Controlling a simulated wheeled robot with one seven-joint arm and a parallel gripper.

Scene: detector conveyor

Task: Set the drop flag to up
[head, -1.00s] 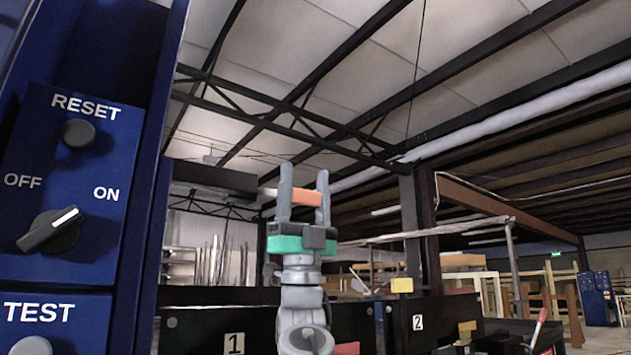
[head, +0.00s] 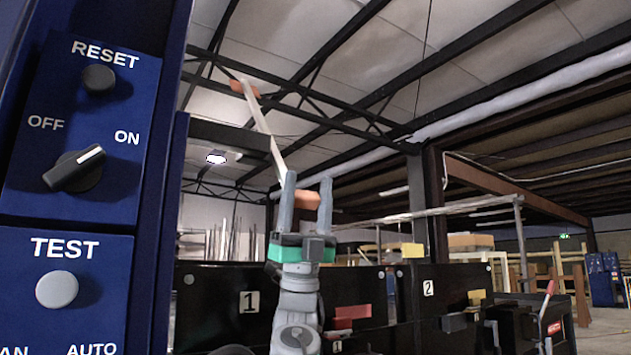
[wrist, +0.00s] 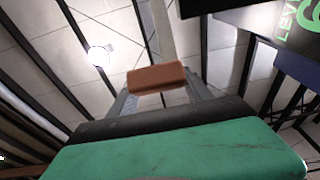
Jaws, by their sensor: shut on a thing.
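My gripper (head: 307,188) points upward in the head view, with its two grey fingers on either side of an orange block (head: 307,199). The wrist view also shows this block (wrist: 157,78) between the fingers, above the green-and-black gripper body. A pale, thin bar (head: 264,130) leans up and left from behind the left finger, with an orange end piece (head: 244,88) at its top. It looks like the drop flag, tilted upward. I cannot tell whether the block in my fingers is joined to this bar.
A blue panel (head: 88,215) with a reset button, an OFF/ON knob and a test button stands close on the left. Black bins (head: 225,290) numbered 1 and 2 stand behind my arm. A red-handled lever (head: 548,290) is at the right.

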